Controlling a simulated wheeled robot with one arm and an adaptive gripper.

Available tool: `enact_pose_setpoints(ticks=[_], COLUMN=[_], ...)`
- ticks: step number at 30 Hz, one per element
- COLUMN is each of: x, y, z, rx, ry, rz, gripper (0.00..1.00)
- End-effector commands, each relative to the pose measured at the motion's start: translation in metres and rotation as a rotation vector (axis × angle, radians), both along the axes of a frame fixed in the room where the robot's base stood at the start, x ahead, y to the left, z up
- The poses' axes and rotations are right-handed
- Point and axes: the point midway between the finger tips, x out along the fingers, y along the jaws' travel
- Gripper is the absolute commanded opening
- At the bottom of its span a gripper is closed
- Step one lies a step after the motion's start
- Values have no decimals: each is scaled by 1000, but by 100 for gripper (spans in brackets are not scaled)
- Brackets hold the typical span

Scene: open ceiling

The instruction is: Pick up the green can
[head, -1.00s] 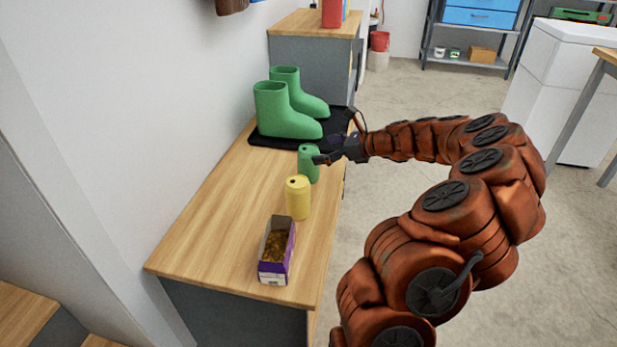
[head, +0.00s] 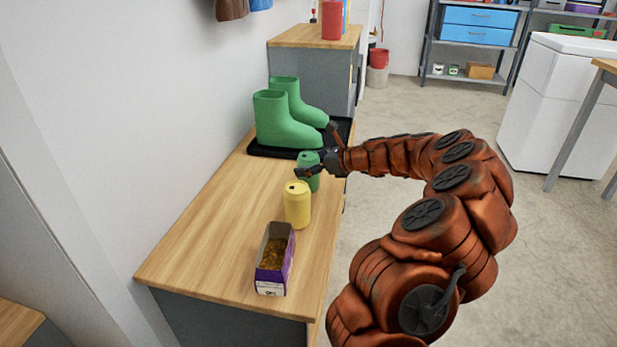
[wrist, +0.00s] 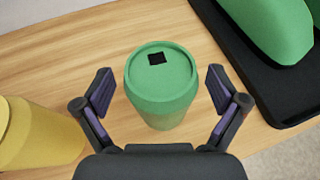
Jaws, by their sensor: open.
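The green can (head: 309,172) stands upright on the wooden bench, behind the yellow can (head: 297,204) and in front of the green boots. My gripper (head: 320,153) is open at the green can, reaching in from the right. In the wrist view the green can (wrist: 161,82) stands between the two spread fingers of my gripper (wrist: 162,94), with a visible gap on each side.
The yellow can also shows at the left of the wrist view (wrist: 38,135). Green boots (head: 284,118) stand on a black tray (head: 270,150) just behind the green can. A purple box (head: 274,259) is at the bench's (head: 205,232) near end. The bench's left half is clear.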

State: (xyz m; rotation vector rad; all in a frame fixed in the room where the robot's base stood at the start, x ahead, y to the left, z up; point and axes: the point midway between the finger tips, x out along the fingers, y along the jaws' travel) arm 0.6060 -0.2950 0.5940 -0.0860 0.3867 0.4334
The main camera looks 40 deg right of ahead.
Motion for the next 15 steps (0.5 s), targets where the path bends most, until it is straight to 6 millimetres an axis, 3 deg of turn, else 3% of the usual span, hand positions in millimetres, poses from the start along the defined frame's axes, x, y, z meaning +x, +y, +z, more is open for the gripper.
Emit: enact_pose_setpoints(ticks=[7,15], x=[1,1], y=[0,0], z=[0,0], rx=[0,0], ry=[0,0], rz=[-1,-2], gripper=[95,67])
